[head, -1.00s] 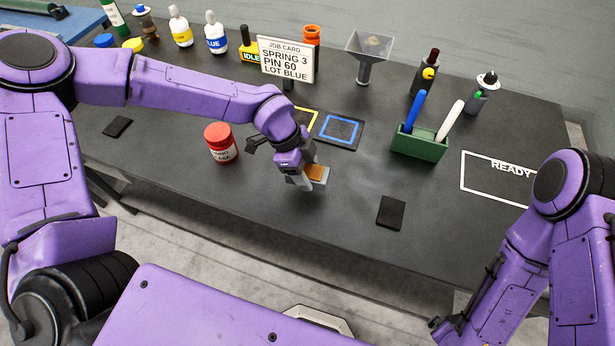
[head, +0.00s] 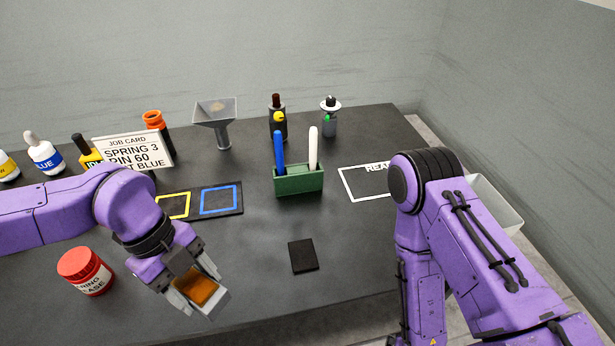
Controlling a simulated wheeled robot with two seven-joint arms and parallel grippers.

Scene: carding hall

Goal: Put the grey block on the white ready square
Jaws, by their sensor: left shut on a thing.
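My left gripper (head: 203,297) is shut on the grey block (head: 200,290), which shows an orange-brown face between the fingers. The fingers hide part of the block. The gripper is over the front left part of the dark bench, just right of the red jar. The white ready square (head: 347,186) is a white outline on the bench at the right, with its lettering partly hidden by my right arm. The square's visible part is bare. My right gripper is out of view.
A green holder (head: 299,181) with a blue and a white stick stands left of the square. A dark flat pad (head: 303,256) lies in front. Yellow and blue outlined squares (head: 220,200), a job card (head: 133,153) and a red jar (head: 86,272) are to the left.

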